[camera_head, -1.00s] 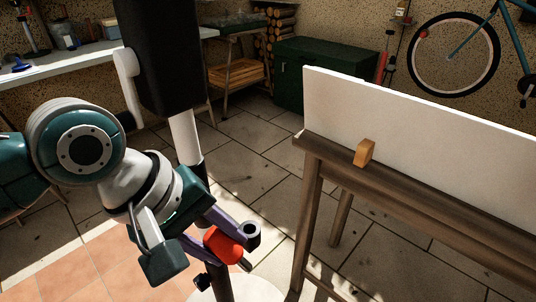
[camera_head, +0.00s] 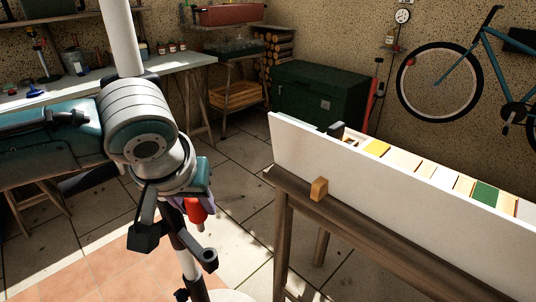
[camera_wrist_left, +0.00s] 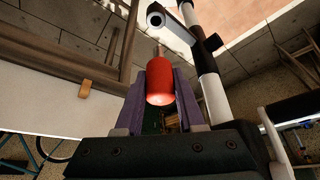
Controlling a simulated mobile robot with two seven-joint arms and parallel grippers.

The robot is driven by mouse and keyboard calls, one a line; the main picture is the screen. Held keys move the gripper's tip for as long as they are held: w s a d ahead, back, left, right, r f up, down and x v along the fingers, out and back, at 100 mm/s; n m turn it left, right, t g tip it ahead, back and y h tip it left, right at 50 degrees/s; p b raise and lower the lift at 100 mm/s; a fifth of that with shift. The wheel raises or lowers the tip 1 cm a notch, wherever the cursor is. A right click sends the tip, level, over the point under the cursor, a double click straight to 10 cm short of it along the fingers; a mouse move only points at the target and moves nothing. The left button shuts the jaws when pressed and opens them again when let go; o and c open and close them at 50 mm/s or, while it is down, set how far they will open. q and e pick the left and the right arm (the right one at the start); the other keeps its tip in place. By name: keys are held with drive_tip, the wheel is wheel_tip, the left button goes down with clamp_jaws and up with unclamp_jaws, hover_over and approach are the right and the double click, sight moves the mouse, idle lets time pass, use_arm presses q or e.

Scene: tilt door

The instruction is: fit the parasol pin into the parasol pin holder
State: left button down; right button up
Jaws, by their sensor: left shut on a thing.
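My left gripper (camera_head: 186,208) is shut on the red parasol pin (camera_head: 197,212). In the left wrist view the purple fingers (camera_wrist_left: 158,95) grip the sides of its red body (camera_wrist_left: 159,80). A thin metal tip extends from it, away from the palm. The parasol pin holder is a grey tube (camera_head: 208,256) on a bracket at the parasol pole (camera_head: 184,240). It also shows in the left wrist view, as a tube (camera_wrist_left: 156,20) beyond the pin tip. In the head view the pin is above the tube and apart from it. My right gripper is not in view.
A dark wooden stand (camera_head: 380,232) with a long white panel (camera_head: 350,165) is to the right, with an orange block (camera_head: 319,189) on its front. A workbench (camera_head: 175,62) and a green chest (camera_head: 318,98) are behind. Tiled floor lies between.

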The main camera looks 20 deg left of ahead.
sight(198, 224)
use_arm(q)
wheel_tip(198, 224, down, 6)
drive_tip(key=b, duration=0.3)
drive_tip(key=shift+r+b, duration=0.2)
drive_tip(key=shift+b, duration=0.2)
drive_tip(key=shift+p, duration=0.9)
idle(1.3)
drive_tip(key=shift+f+b, duration=1.35)
drive_tip(key=shift+f, duration=0.6)
drive_tip(key=shift+c, duration=2.2)
unclamp_jaws()
